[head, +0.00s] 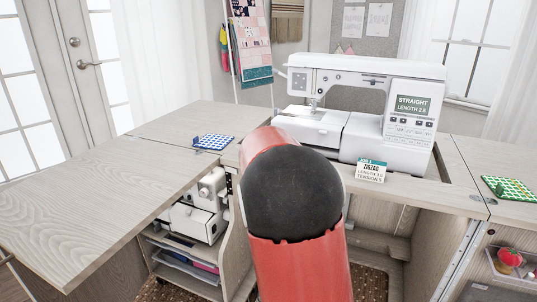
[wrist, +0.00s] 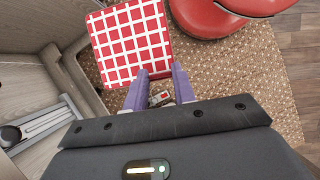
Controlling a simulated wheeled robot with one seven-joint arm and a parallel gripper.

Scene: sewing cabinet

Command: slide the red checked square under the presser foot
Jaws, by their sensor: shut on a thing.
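The red checked square (wrist: 130,42) shows in the wrist view, above the floor in the picture, with a white grid on red. My gripper (wrist: 160,73) has its two purple fingers at the square's lower right edge and is shut on it. The square is out of sight in the head view, and so is my gripper, behind my red arm. The white sewing machine (head: 357,105) stands on the cabinet in the head view. Its presser foot (head: 314,103) is small, above the machine's flat bed (head: 310,122); whether it is raised cannot be told.
A blue checked square (head: 213,142) lies on the left cabinet top (head: 120,165), a green one (head: 508,187) on the right leaf. A zigzag card (head: 371,171) stands before the machine, whose screen (head: 412,104) reads straight. A second machine (head: 205,208) sits in the open cabinet below.

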